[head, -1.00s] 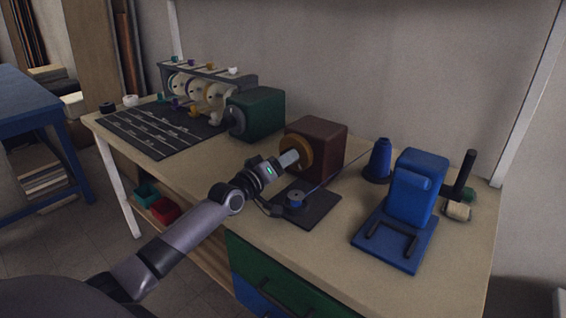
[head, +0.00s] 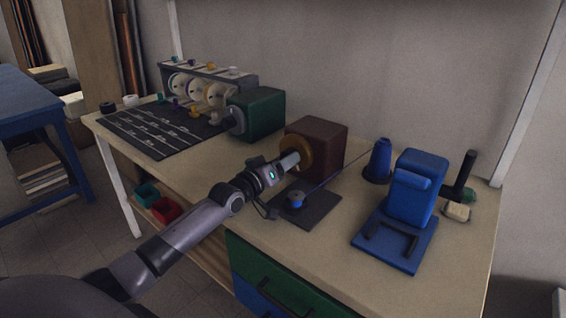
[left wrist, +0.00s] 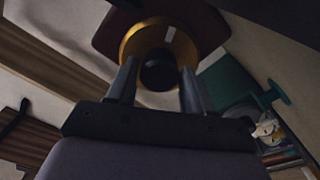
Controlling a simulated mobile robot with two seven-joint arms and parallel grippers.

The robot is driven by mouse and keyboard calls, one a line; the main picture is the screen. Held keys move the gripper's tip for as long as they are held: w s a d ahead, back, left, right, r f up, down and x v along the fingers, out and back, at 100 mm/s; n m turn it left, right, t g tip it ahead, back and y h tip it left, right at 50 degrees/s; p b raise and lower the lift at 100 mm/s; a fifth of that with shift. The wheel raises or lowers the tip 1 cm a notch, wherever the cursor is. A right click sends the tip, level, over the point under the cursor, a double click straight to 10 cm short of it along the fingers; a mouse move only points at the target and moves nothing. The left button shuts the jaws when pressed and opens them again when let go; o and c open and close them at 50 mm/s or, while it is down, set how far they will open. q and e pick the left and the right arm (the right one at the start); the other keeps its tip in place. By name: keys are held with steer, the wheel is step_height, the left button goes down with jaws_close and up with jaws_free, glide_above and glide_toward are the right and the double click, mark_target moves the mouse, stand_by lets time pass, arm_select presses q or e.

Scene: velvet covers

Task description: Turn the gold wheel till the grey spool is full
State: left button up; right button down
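The gold wheel (head: 300,155) sits on the front of a dark brown box (head: 328,142) on the bench. My left gripper (head: 291,161) is right at the wheel. In the left wrist view its two fingers (left wrist: 158,76) stand apart on either side of a dark round hub in front of the gold wheel (left wrist: 145,38), with a gap on both sides. The small spool (head: 296,199) lies on a dark plate below the wheel, with blue thread on it; how full it is cannot be told. A thread runs from it towards the blue cone (head: 378,160). My right gripper is not in view.
A blue stand (head: 411,195) is at the right, beside a dark post (head: 465,176) and a cream piece (head: 457,212). A green box (head: 258,112), a rack of coloured spools (head: 200,90) and a black lined mat (head: 150,130) are at the left.

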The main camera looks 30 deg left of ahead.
arm_select(q)
steer(key=shift+o, duration=1.3)
steer(key=shift+s, duration=0.1)
steer(key=shift+s, duration=0.3)
steer(key=shift+s+a+p, duration=0.15)
steer(key=shift+s+p, duration=0.1)
steer(key=shift+s, duration=1.35)
steer(key=shift+s+a+p, duration=0.15)
steer(key=shift+s+p, duration=0.05)
steer(key=shift+s, duration=1.4)
